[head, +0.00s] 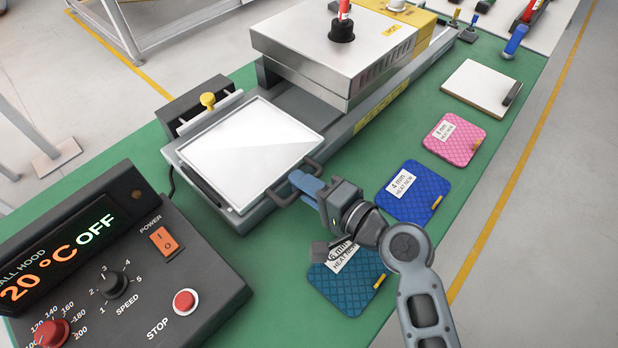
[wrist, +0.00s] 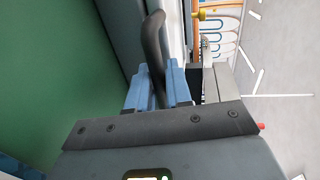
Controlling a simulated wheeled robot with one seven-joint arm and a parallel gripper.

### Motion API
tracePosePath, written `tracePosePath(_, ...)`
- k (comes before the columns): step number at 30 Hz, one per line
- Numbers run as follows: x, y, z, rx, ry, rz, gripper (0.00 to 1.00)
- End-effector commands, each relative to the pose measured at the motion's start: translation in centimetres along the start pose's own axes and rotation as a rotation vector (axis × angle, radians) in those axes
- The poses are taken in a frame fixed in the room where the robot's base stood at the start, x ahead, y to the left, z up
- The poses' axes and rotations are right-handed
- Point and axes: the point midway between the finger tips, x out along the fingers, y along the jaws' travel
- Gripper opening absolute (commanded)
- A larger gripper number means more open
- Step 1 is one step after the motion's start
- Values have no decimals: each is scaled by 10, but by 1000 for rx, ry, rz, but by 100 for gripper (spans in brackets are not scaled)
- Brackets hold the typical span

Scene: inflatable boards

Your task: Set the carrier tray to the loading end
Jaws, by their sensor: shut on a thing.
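The carrier tray (head: 248,150) is a flat, pale silver plate with a raised rim. It lies on the near, left end of the grey machine bed (head: 262,208), in front of the metal hood. A dark handle (head: 312,172) sticks out from its right side. My gripper (head: 298,184) has its blue fingers at that handle and is shut on it. In the wrist view the dark curved handle (wrist: 153,45) passes between the two blue fingers (wrist: 158,90). Part of the handle is hidden by the fingers.
The metal hood (head: 335,45) stands over the bed behind the tray. A control box (head: 120,255) reading 20 °C OFF sits at front left. Teal (head: 345,285), blue (head: 412,192) and pink (head: 454,138) pads and a white board (head: 482,92) lie on the green table along the right.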

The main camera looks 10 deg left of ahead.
Motion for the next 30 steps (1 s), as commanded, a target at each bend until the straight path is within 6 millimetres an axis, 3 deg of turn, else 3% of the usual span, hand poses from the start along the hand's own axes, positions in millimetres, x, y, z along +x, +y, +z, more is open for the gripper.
tracePosePath(10,1,3,7,3,-14,5,0)
tracePosePath(11,1,3,7,3,-14,5,22)
tracePosePath(15,1,2,6,3,-11,4,35)
tracePosePath(23,-1,1,4,2,-7,2,35)
tracePosePath(30,-30,3,4,2,-4,2,35)
